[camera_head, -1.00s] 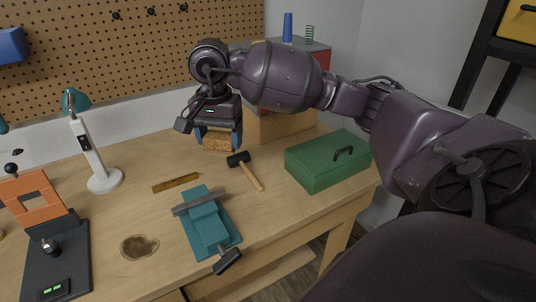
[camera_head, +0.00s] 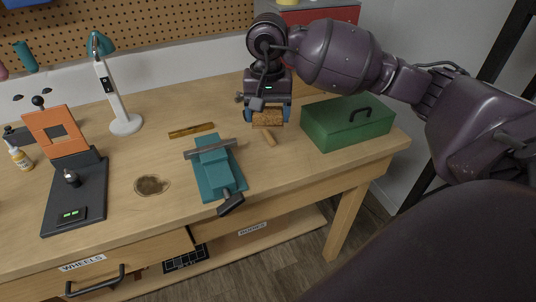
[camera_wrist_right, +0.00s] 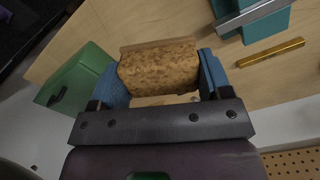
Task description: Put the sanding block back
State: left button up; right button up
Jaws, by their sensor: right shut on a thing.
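The sanding block (camera_head: 267,118) is a brown, cork-like block with a speckled face. My right gripper (camera_head: 267,112) is shut on it, with one blue finger at each end. The wrist view also shows the block (camera_wrist_right: 160,68) between the blue fingers. I cannot tell whether the block touches the bench. My left gripper is not in view.
The green toolbox (camera_head: 345,128) is close on the right. A teal vise (camera_head: 213,172) and a yellow ruler (camera_head: 191,130) lie to the left. A lamp (camera_head: 121,122), an orange-and-black stand (camera_head: 75,200) and a brown stain (camera_head: 150,185) are further left.

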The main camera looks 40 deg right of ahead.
aim_at(268, 163)
notch_tip(268, 163, down, 13)
jog(key=shift+r, duration=0.1)
dwell(0.5)
jog(key=shift+b, duration=0.3)
jog(key=shift+f, duration=0.2)
jog(key=o, duration=0.9)
jog(key=shift+o, duration=0.3)
jog(key=shift+r, duration=0.1)
jog(key=shift+r, duration=0.2)
notch_tip(268, 163, up, 12)
jog(key=shift+f, duration=0.1)
